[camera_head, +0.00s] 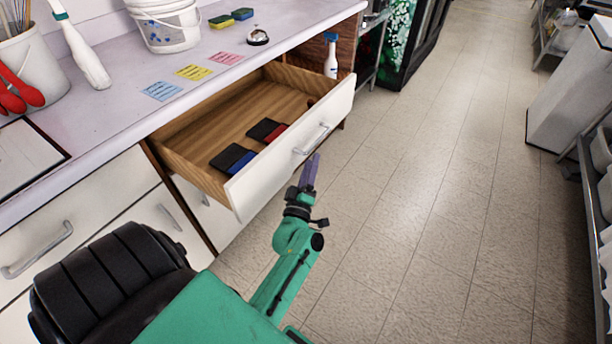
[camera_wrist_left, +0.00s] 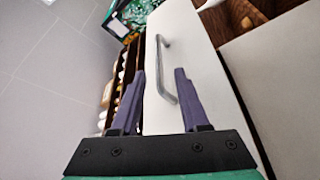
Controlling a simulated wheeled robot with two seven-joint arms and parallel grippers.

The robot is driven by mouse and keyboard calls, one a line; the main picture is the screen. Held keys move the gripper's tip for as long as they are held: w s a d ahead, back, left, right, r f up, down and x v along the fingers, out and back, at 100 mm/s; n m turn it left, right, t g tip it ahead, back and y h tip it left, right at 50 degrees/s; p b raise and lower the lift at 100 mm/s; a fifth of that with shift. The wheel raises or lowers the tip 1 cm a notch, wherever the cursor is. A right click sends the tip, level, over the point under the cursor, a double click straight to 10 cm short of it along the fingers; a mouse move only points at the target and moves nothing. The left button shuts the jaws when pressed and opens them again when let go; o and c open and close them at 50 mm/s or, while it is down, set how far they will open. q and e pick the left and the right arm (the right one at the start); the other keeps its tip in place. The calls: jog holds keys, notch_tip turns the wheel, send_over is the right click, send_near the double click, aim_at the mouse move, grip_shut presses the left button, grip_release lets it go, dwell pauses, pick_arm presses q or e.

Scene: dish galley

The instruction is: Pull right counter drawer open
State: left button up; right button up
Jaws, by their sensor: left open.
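The right counter drawer (camera_head: 292,155) stands pulled out from under the counter, with a white front and a wooden inside. Its silver bar handle (camera_head: 312,139) is on the front and also shows in the left wrist view (camera_wrist_left: 166,70). Two dark pads, one with a blue edge (camera_head: 234,160) and one with a red edge (camera_head: 268,130), lie inside. My left gripper (camera_head: 311,172) is open just in front of the drawer front, below the handle in the head view. In the left wrist view the handle lies between and beyond the fingertips (camera_wrist_left: 159,78). My right gripper is not in view.
The counter (camera_head: 120,110) holds sticky notes, a bell (camera_head: 258,37), sponges, a white bucket (camera_head: 165,25) and a utensil pot (camera_head: 30,70). A spray bottle (camera_head: 331,58) stands behind the drawer. Open tiled floor (camera_head: 430,190) lies to the right, with shelving at the far right.

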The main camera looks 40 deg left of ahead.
pick_arm(q)
jog(key=v, duration=0.6)
jog(key=shift+f, duration=0.1)
jog(key=s+d+f+m+g+h+p, duration=0.1)
jog(key=s+d+f+m+g+h, duration=0.25)
jog(key=f, duration=0.45)
jog(key=s+d+f+m+g+h+p, duration=0.2)
jog(key=f+m, duration=0.2)
jog(key=f, duration=0.4)
jog(key=s+d+f+m+g+h+p, duration=0.1)
jog(key=s+d+f+m+g+h, duration=0.25)
jog(key=f, duration=0.45)
jog(key=s+a+f+m+g+p, duration=0.1)
jog(key=s+a+f+m+g, duration=0.1)
jog(key=s, duration=0.6)
jog(key=s+a+f+m+g+y+p, duration=0.1)
jog(key=s+a+f+m+g, duration=0.1)
jog(key=s, duration=0.6)
jog(key=s+a+f+m+g+p, duration=0.1)
jog(key=s+a+f+m+g, duration=0.2)
jog(key=s+f+g, duration=0.2)
jog(key=s+f, duration=0.2)
jog(key=s, duration=0.1)
jog(key=shift+f+m+y, duration=0.3)
jog(key=shift+f, duration=0.05)
jog(key=shift+d, duration=0.1)
